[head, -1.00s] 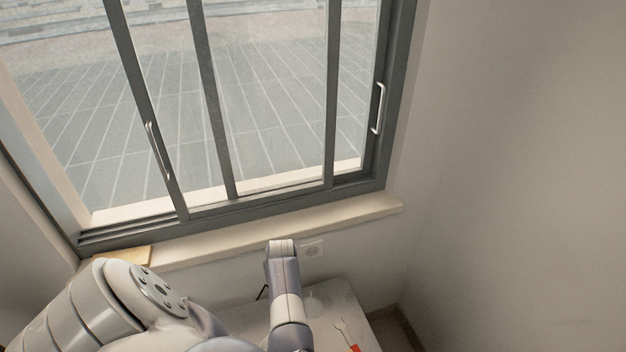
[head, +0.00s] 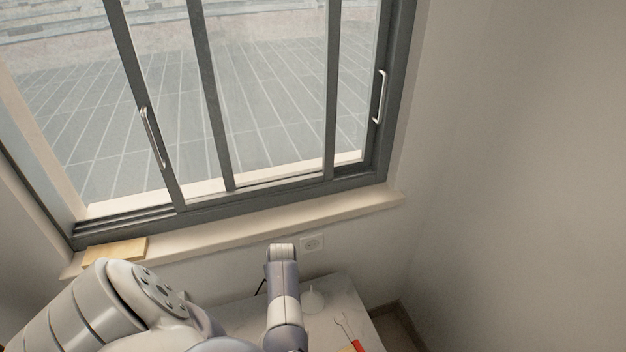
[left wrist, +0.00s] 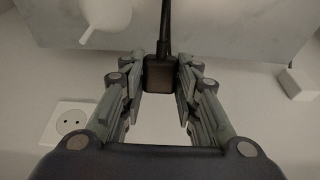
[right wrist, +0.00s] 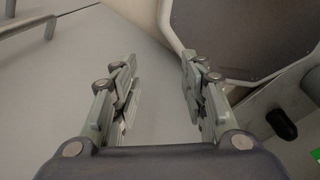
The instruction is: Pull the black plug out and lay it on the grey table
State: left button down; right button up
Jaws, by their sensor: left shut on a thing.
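The black plug (left wrist: 160,75) shows in the left wrist view, with its black cable running up from it. My left gripper (left wrist: 160,92) has its fingers on both sides of the plug and is shut on it. No socket shows directly at the plug; whether its pins are clear of a socket is hidden. The grey table (head: 345,300) stands below the window, and its surface also fills the top of the left wrist view (left wrist: 235,30). In the head view, my left arm hides the gripper and plug. My right gripper (right wrist: 158,85) is open and empty.
A white wall socket (head: 312,244) with bare holes is beside the left gripper, also in the left wrist view (left wrist: 68,122). A white funnel-like vessel (head: 313,299) and a red-handled tool (head: 357,346) are on the table. A yellowish board (head: 115,250) lies on the sill.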

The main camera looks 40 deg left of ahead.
pick_arm(q)
jog(key=shift+f+b, duration=4.25)
jog(key=shift+f, duration=1.7)
jog(key=c, duration=1.1)
grip_release()
jog(key=a+p+v, duration=0.1)
jog(key=p+v, duration=0.3)
jog(key=v, duration=0.2)
jog(key=w+a+p+v, duration=0.1)
jog(key=p+v, duration=0.3)
jog(key=v, duration=0.2)
jog(key=a+r+p+v, duration=0.1)
jog(key=p+v, duration=0.3)
jog(key=v, duration=0.3)
jog(key=shift+w, duration=0.25)
